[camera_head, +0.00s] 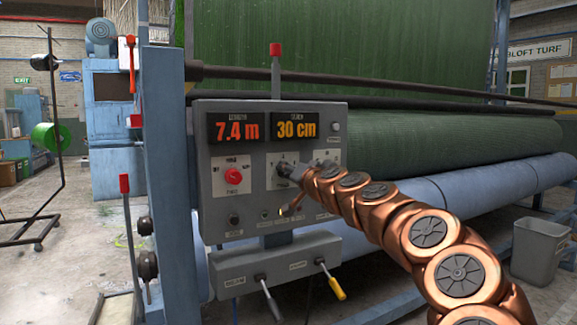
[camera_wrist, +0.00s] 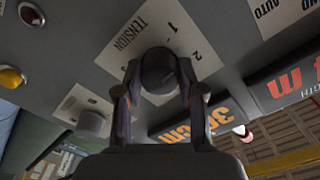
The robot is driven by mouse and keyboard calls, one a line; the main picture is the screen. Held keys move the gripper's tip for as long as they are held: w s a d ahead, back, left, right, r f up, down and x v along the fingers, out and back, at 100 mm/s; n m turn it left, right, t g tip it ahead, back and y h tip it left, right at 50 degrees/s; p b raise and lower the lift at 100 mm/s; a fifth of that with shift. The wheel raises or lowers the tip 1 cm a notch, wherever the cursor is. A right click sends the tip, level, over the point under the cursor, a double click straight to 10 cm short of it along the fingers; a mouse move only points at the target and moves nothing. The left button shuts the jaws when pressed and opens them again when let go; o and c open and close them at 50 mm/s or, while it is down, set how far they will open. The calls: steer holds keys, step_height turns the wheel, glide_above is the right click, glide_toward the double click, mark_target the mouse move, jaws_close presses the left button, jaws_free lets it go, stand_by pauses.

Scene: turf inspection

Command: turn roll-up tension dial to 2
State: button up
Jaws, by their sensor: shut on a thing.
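The tension dial (camera_wrist: 159,68) is a dark round knob on a white plate (camera_wrist: 122,42) marked TENSION, with the numbers 1 and 2 visible in the wrist view. My gripper (camera_wrist: 158,88) is shut on the dial, one finger on each side of it. I cannot make out a pointer mark, so its setting is unclear. In the head view my gripper (camera_head: 288,172) reaches the grey control panel (camera_head: 215,225) from the right and hides most of the dial.
A red knob (camera_head: 233,175) sits left of my gripper, below the displays reading 7.4 m (camera_head: 236,129) and 30 cm (camera_head: 296,127). Levers, one with a yellow handle (camera_head: 337,288), stick out below the panel. A green turf roll (camera_head: 450,140) lies behind. A grey bin (camera_head: 538,250) stands at right.

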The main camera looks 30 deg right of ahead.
steer(key=m+p, duration=0.3)
steer(key=m, duration=0.1)
steer(key=shift+r, duration=0.15)
steer(key=shift+m+p, duration=0.6)
steer(key=shift+m, duration=0.4)
steer(key=shift+f, duration=0.2)
steer(key=o, duration=1.1)
steer(key=shift+o, duration=0.2)
steer(key=s+a, duration=0.1)
steer(key=s, duration=1.1)
